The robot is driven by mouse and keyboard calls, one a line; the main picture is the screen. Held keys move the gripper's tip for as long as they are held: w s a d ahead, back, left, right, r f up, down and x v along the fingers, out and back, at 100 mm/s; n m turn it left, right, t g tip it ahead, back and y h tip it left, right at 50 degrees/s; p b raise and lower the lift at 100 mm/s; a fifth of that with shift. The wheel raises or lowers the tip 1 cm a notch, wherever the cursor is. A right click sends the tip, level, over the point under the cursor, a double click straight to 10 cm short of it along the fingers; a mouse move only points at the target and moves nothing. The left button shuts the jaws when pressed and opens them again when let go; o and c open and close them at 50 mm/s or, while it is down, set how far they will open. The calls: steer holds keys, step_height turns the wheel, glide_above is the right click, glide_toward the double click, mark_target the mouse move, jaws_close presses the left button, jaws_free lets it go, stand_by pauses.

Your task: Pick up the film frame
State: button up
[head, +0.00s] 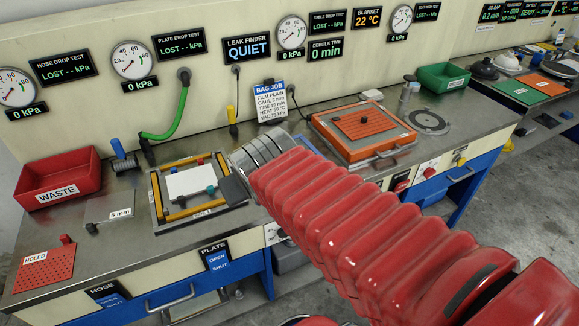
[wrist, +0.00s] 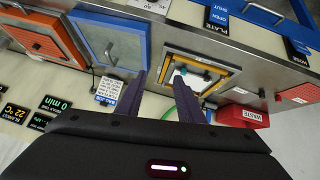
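A blue-edged frame with a pale grey sheet (wrist: 112,42), which looks like the film frame, lies on the bench. In the head view only a bit of it shows (head: 314,174), beside my arm, which hides the rest. My gripper (wrist: 160,82) is open and empty, its two dark fingers well apart in the wrist view. The fingers point at the bench between the blue-edged frame and a yellow-edged frame (wrist: 212,65), touching neither as far as I can see. In the head view the dark gripper body (head: 235,190) shows at the arm's end.
The yellow-edged frame (head: 158,200) holds a white sheet and small blocks. A red waste bin (head: 58,180), a holed red plate (head: 45,268) and a green hose (head: 168,130) are left. An orange press (head: 362,128) stands right. The bench's front edge runs below.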

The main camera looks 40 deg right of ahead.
steer(key=w+d+f+t, duration=0.1)
steer(key=d+f, duration=0.2)
steer(key=d, duration=0.4)
steer(key=w+d+f+t, duration=0.2)
steer(key=d+f, duration=0.1)
steer(key=d, duration=0.4)
steer(key=w+d+f+t, duration=0.1)
steer(key=d+f+t, duration=0.1)
steer(key=d, duration=0.5)
steer(key=shift+w+d+f, duration=0.2)
steer(key=shift+f, duration=0.35)
steer(key=shift+s+a+f+t+y, duration=0.1)
steer(key=shift+s+f+t+y, duration=0.2)
steer(key=shift+s+t+y, duration=0.15)
steer(key=shift+w, duration=0.15)
